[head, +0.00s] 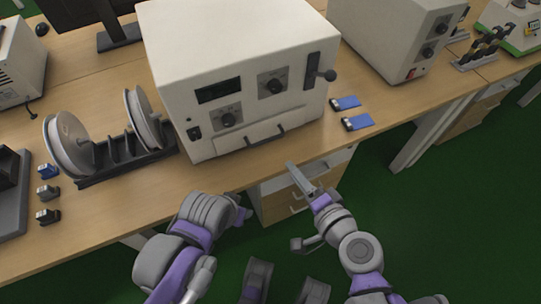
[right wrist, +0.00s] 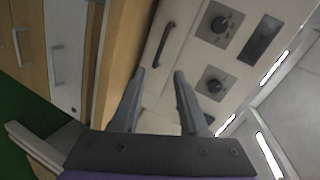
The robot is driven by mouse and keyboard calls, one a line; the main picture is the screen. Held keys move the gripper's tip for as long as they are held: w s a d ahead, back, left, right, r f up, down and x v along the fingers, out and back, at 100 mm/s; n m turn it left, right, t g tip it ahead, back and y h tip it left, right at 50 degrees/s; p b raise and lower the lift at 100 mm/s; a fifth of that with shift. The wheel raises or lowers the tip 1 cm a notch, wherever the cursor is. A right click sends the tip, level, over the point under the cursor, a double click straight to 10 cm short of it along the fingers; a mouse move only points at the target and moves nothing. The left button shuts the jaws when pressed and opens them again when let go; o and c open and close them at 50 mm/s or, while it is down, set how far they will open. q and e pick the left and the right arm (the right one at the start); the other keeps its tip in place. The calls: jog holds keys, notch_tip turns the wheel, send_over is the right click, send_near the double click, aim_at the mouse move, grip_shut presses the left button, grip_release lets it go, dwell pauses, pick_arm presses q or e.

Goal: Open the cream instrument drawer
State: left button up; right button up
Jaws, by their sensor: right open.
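The cream instrument (head: 238,60) stands on the wooden table, with its drawer (head: 222,146) low on the front face. The drawer's dark bar handle (head: 266,137) runs along it, and the drawer front looks flush with the face. In the right wrist view the handle (right wrist: 165,45) lies just beyond the fingertips. My right gripper (head: 296,172) is open and empty, below and to the right of the handle, apart from it; its two fingers (right wrist: 160,72) show spread. My left gripper (head: 242,209) is low at the table's front edge, and its fingers are too unclear to read.
Reels on a dark rack (head: 122,150) stand left of the instrument. Blue-and-grey small devices (head: 357,123) lie to its right. A second cream box (head: 397,35) stands farther right. An under-table drawer cabinet (head: 283,200) is below the right gripper.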

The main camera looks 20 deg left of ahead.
jog(key=w+a+f+m+b, duration=0.1)
jog(key=w+a+b, duration=0.1)
jog(key=w+a, duration=0.1)
jog(key=w+a+f+m+b, duration=0.1)
jog(key=w+a+f, duration=0.1)
jog(key=w+a, duration=0.1)
jog(key=w+a+f+m+t+b, duration=0.1)
jog(key=w+a+b, duration=0.1)
jog(key=w+a, duration=0.1)
jog(key=shift+a+f+y+b, duration=0.3)
jog(key=shift+a+y+b, duration=0.1)
jog(key=shift+a, duration=0.15)
pick_arm(q)
notch_tip(320, 180, down, 8)
jog(key=w, duration=0.1)
jog(key=shift+f, duration=0.2)
pick_arm(e)
grip_shut()
dwell(0.5)
